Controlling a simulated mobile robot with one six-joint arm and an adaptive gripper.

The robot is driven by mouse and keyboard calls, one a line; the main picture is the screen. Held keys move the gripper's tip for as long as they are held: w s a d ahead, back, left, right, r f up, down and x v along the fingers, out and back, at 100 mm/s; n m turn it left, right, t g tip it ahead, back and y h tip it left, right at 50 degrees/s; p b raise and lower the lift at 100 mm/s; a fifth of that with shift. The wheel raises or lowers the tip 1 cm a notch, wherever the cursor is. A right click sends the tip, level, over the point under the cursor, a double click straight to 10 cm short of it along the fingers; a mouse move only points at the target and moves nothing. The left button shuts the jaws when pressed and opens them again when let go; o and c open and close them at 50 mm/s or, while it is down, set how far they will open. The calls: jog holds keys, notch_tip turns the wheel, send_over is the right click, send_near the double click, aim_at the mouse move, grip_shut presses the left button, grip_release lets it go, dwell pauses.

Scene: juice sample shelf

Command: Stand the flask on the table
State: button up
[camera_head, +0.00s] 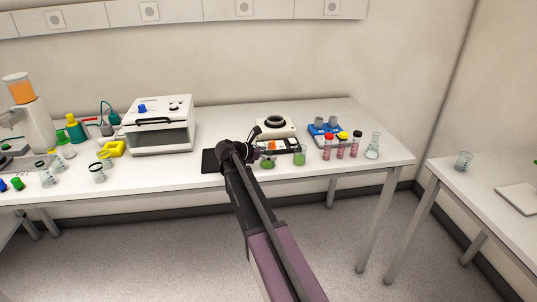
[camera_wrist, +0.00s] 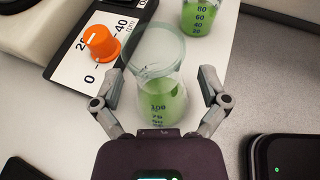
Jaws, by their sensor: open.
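A clear glass vessel with green liquid and a printed scale, apparently the flask (camera_wrist: 160,95), stands between my gripper's fingers in the wrist view. Its rim is toward the top of that picture. In the head view its green lower part (camera_head: 267,163) shows at the table's front, partly behind my gripper (camera_head: 262,150). My gripper (camera_wrist: 162,82) is open, with one finger on each side of the glass; I cannot tell whether either touches. The white table (camera_head: 335,170) is under it.
A second green-filled vessel (camera_head: 300,156) stands close to the right; it also shows in the wrist view (camera_wrist: 207,17). Behind is a white device with an orange knob (camera_wrist: 101,43). Capped tubes (camera_head: 341,148) and a clear conical flask (camera_head: 373,147) stand farther right.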

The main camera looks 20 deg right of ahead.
jog(key=shift+r, duration=0.1)
jog(key=shift+a+r+p, duration=0.3)
jog(key=shift+a+p, duration=0.1)
jog(key=shift+a, duration=0.2)
jog(key=p+v, duration=0.3)
jog(key=v, duration=0.5)
jog(key=shift+a+r, duration=0.15)
jog(key=shift+a, duration=0.25)
jog(key=shift+p+v, duration=0.45)
jog(key=shift+v, duration=0.45)
jog(key=shift+s, duration=0.15)
jog(key=shift+s+f, duration=0.35)
jog(key=shift+s, duration=0.05)
jog(key=s+a+f+m+y, duration=0.3)
jog(key=s+m, duration=0.3)
jog(key=s, duration=0.2)
jog(key=s+a+f+m+g+y, duration=0.1)
jog(key=s+a+f+m+y, duration=0.3)
jog(key=s, duration=0.4)
jog(key=s+a+f+m+y, duration=0.4)
jog(key=s+a+m+y, duration=0.1)
jog(key=s+m, duration=0.3)
jog(key=shift+m+y, duration=0.5)
jog(key=shift+y, duration=0.2)
